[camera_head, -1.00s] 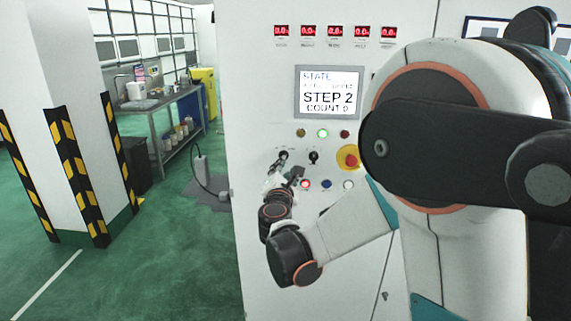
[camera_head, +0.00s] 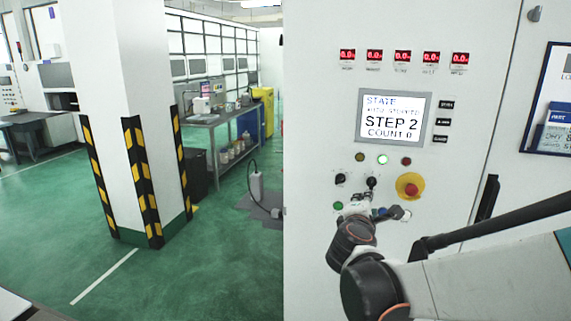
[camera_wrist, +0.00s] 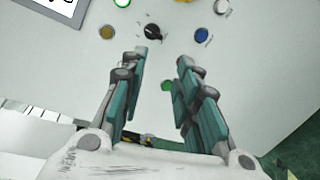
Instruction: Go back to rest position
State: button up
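My gripper (camera_head: 362,203) is in front of the white control cabinet (camera_head: 312,120), close to the lower row of buttons. In the wrist view my gripper (camera_wrist: 168,52) has its two fingers spread apart with nothing between them. In the head view the green button (camera_head: 338,205) is left of the gripper. My arm reaches in from the lower right. Whether a fingertip touches the panel cannot be told.
The screen (camera_head: 394,116) reads STEP 2. A red emergency stop (camera_head: 409,186) on yellow is right of the knobs. A black door handle (camera_head: 487,198) is near my arm. A striped pillar (camera_head: 120,110) and workbench (camera_head: 215,118) stand left; green floor between is open.

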jog(key=s+a+f+m+g+y, duration=0.1)
jog(key=s+f+m+g+y, duration=0.2)
jog(key=s+m, duration=0.5)
jog(key=s+a+f+m+g+y+b, duration=0.1)
jog(key=s+f+m+g+y, duration=0.2)
jog(key=s, duration=1.8)
notch_tip(320, 180, down, 3)
jog(key=m+g, duration=0.1)
jog(key=m, duration=0.5)
jog(key=shift+s+a+f+b, duration=0.15)
jog(key=shift+s+a+b, duration=0.1)
jog(key=shift+a+b, duration=0.1)
